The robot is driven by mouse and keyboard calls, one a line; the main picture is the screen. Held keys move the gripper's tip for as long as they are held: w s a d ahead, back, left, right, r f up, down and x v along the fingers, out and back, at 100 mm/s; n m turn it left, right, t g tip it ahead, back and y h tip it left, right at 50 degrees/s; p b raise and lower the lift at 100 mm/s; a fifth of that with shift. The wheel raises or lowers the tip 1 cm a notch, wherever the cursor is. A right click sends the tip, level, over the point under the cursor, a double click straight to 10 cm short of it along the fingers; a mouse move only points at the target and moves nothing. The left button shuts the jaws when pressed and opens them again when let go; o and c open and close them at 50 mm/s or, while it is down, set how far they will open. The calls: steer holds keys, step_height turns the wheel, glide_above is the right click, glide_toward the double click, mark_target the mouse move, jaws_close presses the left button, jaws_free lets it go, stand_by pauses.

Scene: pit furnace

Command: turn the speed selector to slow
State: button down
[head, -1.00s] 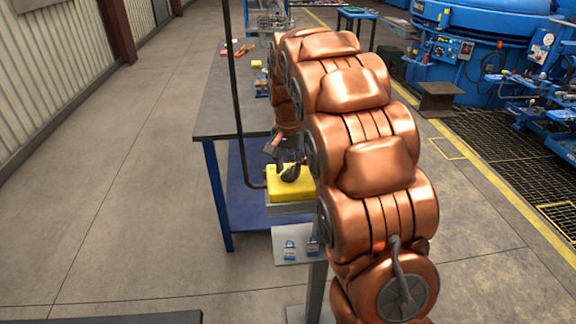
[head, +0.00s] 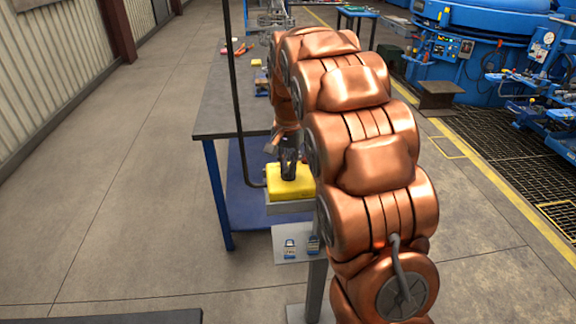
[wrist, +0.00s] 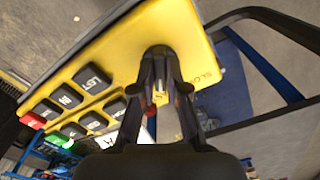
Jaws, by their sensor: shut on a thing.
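The yellow control box (head: 290,187) sits upright on a grey stand beside the bench; it fills the upper left of the wrist view (wrist: 118,48). The selector is a dark knob with a small pale mark (wrist: 160,98) that shows between my fingers; the rest of it is mostly hidden. A label that seems to read "SLOW" (wrist: 208,74) is printed on the right of the box face. My gripper (wrist: 160,62) is shut on the selector, and its fingers straddle it. In the head view my gripper (head: 289,166) is over the top of the box.
Several black buttons (wrist: 92,78), a red button (wrist: 32,120) and a green button (wrist: 56,139) lie left of the fingers. A workbench (head: 220,115) stands behind the box. A dark vertical pole (head: 234,90) passes close on its left. The floor at left is clear.

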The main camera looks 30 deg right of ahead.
steer(key=n+b, duration=0.2)
steer(key=shift+f+n, duration=0.1)
steer(key=shift+n, duration=0.3)
steer(key=n+b, duration=0.1)
steer(key=n, duration=0.1)
steer(key=shift+n, duration=0.4)
steer(key=n+b, duration=0.1)
steer(key=n, duration=0.5)
steer(key=shift+n, duration=0.3)
steer(key=c, duration=1.2)
jaws_free()
steer(key=shift+r, duration=0.25)
